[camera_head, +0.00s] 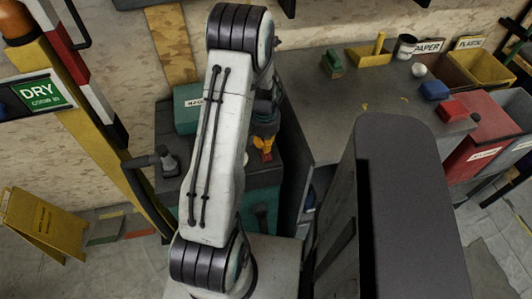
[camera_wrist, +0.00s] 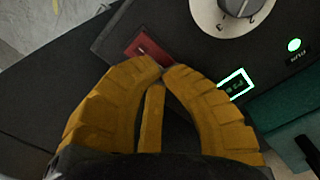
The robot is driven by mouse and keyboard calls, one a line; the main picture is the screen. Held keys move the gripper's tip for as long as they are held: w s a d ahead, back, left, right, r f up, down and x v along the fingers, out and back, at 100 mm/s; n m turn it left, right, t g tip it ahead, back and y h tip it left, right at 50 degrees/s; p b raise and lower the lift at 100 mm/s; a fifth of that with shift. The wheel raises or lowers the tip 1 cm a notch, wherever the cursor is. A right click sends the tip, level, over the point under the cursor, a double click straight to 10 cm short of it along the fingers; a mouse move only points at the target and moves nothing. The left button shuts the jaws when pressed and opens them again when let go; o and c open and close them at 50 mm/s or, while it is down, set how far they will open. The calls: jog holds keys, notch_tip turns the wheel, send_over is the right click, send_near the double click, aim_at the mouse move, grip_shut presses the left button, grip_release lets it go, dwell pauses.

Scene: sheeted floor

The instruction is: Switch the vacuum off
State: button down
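The vacuum (camera_head: 187,122) is a teal and black machine in the middle of the head view, partly hidden behind my arm. The wrist view looks down on its dark panel. A red rocker switch (camera_wrist: 148,48) sits there in a dark red surround, just beyond my fingertips. A grey dial (camera_wrist: 237,8) on a pale disc, a lit green display (camera_wrist: 236,86) and a glowing green lamp (camera_wrist: 295,45) are also on the panel. My gripper (camera_wrist: 165,70) has yellow fingers with their tips together, holding nothing. In the head view my gripper (camera_head: 264,150) is over the vacuum's top; contact cannot be told.
A grey workbench (camera_head: 330,100) stands to the right, with a green block (camera_head: 332,64) and bins behind. A red bin (camera_head: 480,125) is at the far right. A black hose handle (camera_head: 155,160) and a yellow post (camera_head: 90,120) are on the left, beside a yellow floor sign (camera_head: 42,222).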

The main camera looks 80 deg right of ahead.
jog(key=shift+f+b, duration=0.65)
jog(key=shift+f, duration=0.15)
dwell(0.4)
jog(key=shift+r, duration=0.2)
jog(key=shift+r+p, duration=2.25)
jog(key=shift+r, duration=1.15)
